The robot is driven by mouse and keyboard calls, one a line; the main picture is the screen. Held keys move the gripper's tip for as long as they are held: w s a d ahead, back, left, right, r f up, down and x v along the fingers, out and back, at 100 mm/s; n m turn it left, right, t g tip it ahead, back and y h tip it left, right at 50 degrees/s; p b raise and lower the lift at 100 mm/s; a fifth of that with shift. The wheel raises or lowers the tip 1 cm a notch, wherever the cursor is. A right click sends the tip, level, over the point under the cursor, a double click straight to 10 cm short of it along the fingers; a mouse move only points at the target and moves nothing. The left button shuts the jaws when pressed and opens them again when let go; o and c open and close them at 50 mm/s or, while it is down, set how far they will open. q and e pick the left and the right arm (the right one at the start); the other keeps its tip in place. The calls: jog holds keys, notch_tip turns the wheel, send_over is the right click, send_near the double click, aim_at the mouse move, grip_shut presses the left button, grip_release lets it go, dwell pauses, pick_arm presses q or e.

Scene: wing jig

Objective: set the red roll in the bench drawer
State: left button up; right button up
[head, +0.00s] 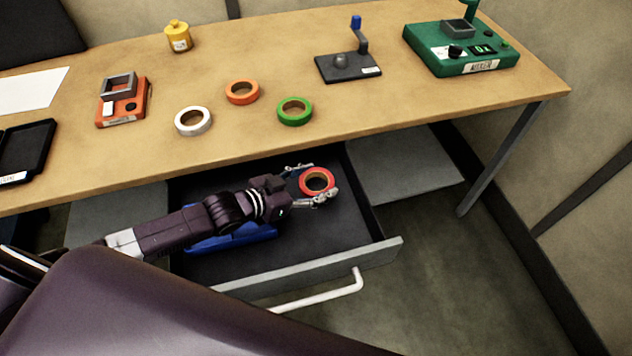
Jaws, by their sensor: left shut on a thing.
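The red roll (304,184) is a ring of red tape with a brown core. My left gripper (316,184) is shut on it, with a finger at either side. The bench drawer (340,261) is pulled open below the bench top, with a dark inside, a grey front and a white handle. The roll and gripper are over the right part of the drawer's inside; I cannot tell whether the roll touches the floor of it. My right gripper is not in view.
A blue object (240,238) lies in the drawer, partly under my left arm. On the bench (400,110) stand a white roll (179,122), an orange roll (229,93), a green roll (281,112), a green device (460,68) and a black stand (335,70). The bench edge overhangs the drawer's back.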

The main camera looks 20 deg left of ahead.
pick_arm(q)
jog(key=shift+f, duration=0.25)
jog(key=shift+f+b, duration=0.35)
jog(key=shift+f, duration=0.3)
jog(key=o, duration=1.2)
jog(key=shift+c, duration=0.2)
jog(key=shift+r, duration=0.25)
jog(key=p+v, duration=0.1)
jog(key=v, duration=1.1)
jog(key=shift+r, duration=0.35)
